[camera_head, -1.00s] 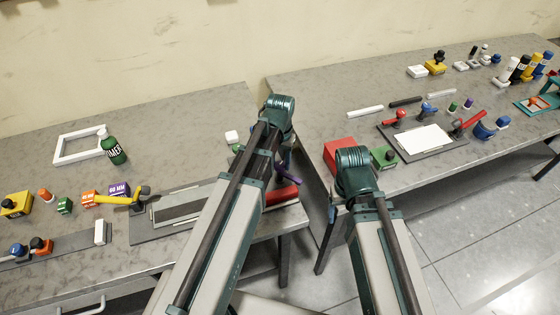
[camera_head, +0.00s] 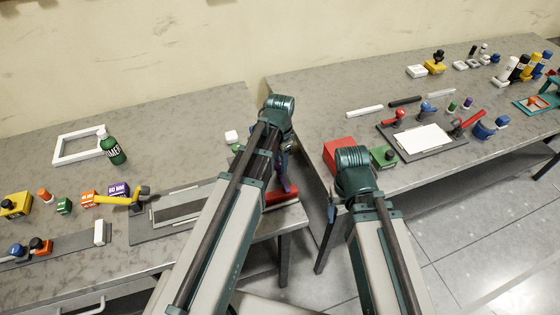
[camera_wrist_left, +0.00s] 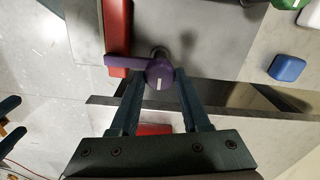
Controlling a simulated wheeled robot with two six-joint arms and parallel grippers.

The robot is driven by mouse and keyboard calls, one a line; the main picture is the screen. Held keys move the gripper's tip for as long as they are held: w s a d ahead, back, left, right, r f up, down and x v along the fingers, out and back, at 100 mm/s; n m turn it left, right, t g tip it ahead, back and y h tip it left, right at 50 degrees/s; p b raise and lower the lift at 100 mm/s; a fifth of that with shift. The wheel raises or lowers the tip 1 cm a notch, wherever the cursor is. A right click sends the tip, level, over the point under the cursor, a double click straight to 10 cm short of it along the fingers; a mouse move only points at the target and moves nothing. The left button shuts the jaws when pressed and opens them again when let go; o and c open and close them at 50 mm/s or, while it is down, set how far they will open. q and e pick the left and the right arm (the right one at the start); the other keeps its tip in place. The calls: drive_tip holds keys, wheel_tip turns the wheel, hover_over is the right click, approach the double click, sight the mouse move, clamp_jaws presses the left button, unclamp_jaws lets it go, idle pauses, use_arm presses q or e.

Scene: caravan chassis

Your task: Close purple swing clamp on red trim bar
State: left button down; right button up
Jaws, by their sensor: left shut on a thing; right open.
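The purple swing clamp (camera_wrist_left: 160,72) stands on a grey plate beside the red trim bar (camera_wrist_left: 117,28). Its arm points left in the left wrist view, and its end lies over the bar. Whether it presses on the bar cannot be told. My left gripper (camera_wrist_left: 160,76) has its fingers on both sides of the clamp's round head and is shut on it. In the head view the clamp (camera_head: 284,178) and the bar (camera_head: 282,197) show partly behind my left arm. My right gripper (camera_head: 332,212) is mostly hidden behind its own arm, open, away from the clamp.
A yellow clamp (camera_head: 120,200) stands at the left end of the same grey plate (camera_head: 152,232). A blue-topped block (camera_wrist_left: 287,68) lies nearby in the wrist view. A red box (camera_head: 339,152) sits on the second table, across a gap.

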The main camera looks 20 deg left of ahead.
idle(0.4)
use_arm(q)
drive_tip(key=shift+c, duration=1.9)
unclamp_jaws()
drive_tip(key=shift+r, duration=0.15)
wheel_tip(320, 180, up, 14)
drive_tip(key=p, duration=1.4)
drive_tip(key=shift+f, duration=0.2)
drive_tip(key=shift+f, duration=0.1)
